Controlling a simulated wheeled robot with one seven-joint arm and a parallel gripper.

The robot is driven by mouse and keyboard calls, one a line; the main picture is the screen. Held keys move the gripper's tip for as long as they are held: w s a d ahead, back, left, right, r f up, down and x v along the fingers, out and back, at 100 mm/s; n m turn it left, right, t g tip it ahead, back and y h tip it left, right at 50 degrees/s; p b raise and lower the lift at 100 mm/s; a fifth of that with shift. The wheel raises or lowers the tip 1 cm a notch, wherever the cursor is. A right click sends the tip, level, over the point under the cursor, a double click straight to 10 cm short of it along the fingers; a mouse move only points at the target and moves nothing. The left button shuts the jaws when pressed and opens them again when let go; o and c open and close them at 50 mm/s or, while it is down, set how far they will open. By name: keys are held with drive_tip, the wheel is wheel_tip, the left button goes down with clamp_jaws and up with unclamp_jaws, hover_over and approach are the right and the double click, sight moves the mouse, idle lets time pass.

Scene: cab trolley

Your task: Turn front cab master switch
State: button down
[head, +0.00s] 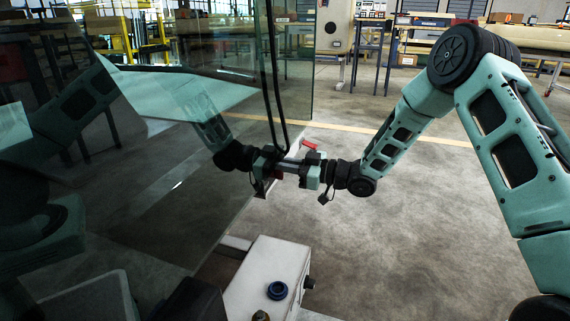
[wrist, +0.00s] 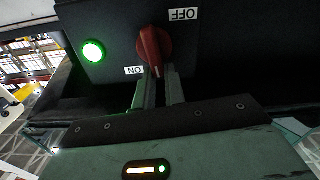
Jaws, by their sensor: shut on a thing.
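The front cab master switch is a red rotary knob (wrist: 153,46) on a dark panel in the wrist view. An ON label (wrist: 135,71) sits at its lower left and an OFF label (wrist: 184,15) at its upper right, both upside down. The knob's lower tip points toward my gripper, close to the ON label. A round green lamp (wrist: 93,51) left of the knob is lit. My gripper (wrist: 159,84) is shut on the knob's lower end. In the head view my gripper (head: 281,167) is at the glass edge, hiding most of the switch.
A large dark glass pane (head: 150,190) fills the left of the head view and mirrors my arm. The concrete floor (head: 420,230) to the right is clear. Workbenches stand far back.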

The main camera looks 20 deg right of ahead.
sight(273, 174)
drive_tip(key=f+n+b, duration=0.1)
drive_tip(key=n+b, duration=0.1)
drive_tip(key=n, duration=0.2)
drive_tip(key=s+f+n+b, duration=0.1)
drive_tip(key=n+b, duration=0.1)
drive_tip(key=n, duration=0.3)
drive_tip(key=f+n+b, duration=0.1)
drive_tip(key=n+b, duration=0.2)
drive_tip(key=n, duration=0.2)
drive_tip(key=shift+s+a+f, duration=0.1)
drive_tip(key=shift+s+a, duration=0.2)
drive_tip(key=shift+a, duration=0.05)
drive_tip(key=shift+n+b, duration=0.6)
drive_tip(key=shift+n, duration=0.3)
drive_tip(key=shift+w+d+n, duration=0.1)
drive_tip(key=shift+n, duration=0.2)
drive_tip(key=c, duration=1.5)
unclamp_jaws()
drive_tip(key=shift+o, duration=0.2)
